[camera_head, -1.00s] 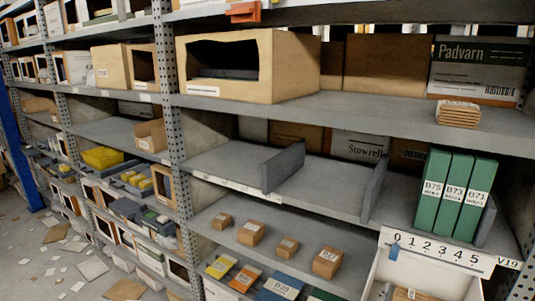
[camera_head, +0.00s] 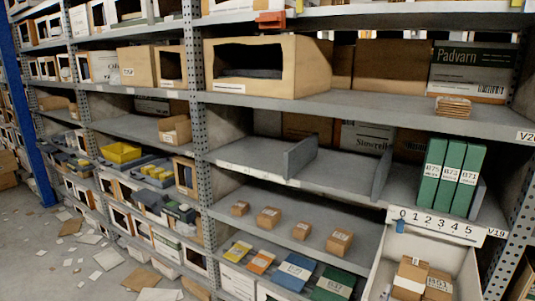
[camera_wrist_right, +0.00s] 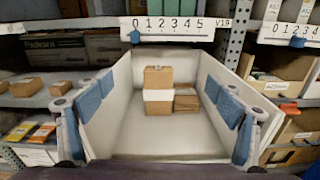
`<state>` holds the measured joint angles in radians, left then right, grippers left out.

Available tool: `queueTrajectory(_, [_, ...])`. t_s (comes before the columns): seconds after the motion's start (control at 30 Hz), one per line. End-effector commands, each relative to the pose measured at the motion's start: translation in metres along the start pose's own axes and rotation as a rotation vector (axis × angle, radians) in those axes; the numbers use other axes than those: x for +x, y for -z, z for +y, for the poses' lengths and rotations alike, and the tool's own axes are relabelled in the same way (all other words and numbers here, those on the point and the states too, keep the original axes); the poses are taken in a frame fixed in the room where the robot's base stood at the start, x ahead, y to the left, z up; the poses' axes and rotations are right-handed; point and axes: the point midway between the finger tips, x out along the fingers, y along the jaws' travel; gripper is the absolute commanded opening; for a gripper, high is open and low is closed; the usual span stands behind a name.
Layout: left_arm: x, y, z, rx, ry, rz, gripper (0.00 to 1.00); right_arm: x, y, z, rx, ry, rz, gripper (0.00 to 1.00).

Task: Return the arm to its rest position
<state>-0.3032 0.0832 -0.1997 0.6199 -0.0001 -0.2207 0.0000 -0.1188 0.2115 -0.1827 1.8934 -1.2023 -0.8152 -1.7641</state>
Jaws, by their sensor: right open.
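My right gripper (camera_wrist_right: 158,90) is open, its blue-padded fingers spread wide at the left and right of the right wrist view. Nothing is gripped between the pads. Beyond and between the fingers is a white open bin (camera_wrist_right: 160,142) with brown cartons (camera_wrist_right: 159,78) standing at its far end. A smaller brown box (camera_wrist_right: 187,99) sits beside them. The bin also shows at the bottom right of the head view (camera_head: 383,268), with brown cartons (camera_head: 410,277) inside. Neither arm shows in the head view, and my left gripper is out of sight.
A metal rack fills the head view, with an upright post (camera_head: 197,110). Green binders (camera_head: 451,177) stand above a scale strip (camera_head: 437,222) numbered 0 to 5. Small brown boxes (camera_head: 269,217) line a lower shelf. The floor at left (camera_head: 70,270) is strewn with papers.

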Motion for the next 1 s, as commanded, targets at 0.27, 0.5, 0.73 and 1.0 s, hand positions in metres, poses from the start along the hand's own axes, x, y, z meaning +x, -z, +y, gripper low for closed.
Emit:
queueTrajectory(0.27, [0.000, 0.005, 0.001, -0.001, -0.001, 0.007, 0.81, -0.019, 0.024, -0.019, 0.293, 0.067, 0.108, 0.86])
queueTrajectory(0.5, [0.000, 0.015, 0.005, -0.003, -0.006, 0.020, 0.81, -0.049, 0.057, -0.038, 0.668, 0.185, 0.244, 0.86])
queueTrajectory(0.73, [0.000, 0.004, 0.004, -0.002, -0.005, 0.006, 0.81, -0.115, 0.110, -0.053, 1.224, 0.458, 0.449, 0.86])
queueTrajectory(1.0, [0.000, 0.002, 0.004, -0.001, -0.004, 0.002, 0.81, -0.225, 0.153, -0.047, 1.797, 0.967, 0.645, 0.86])
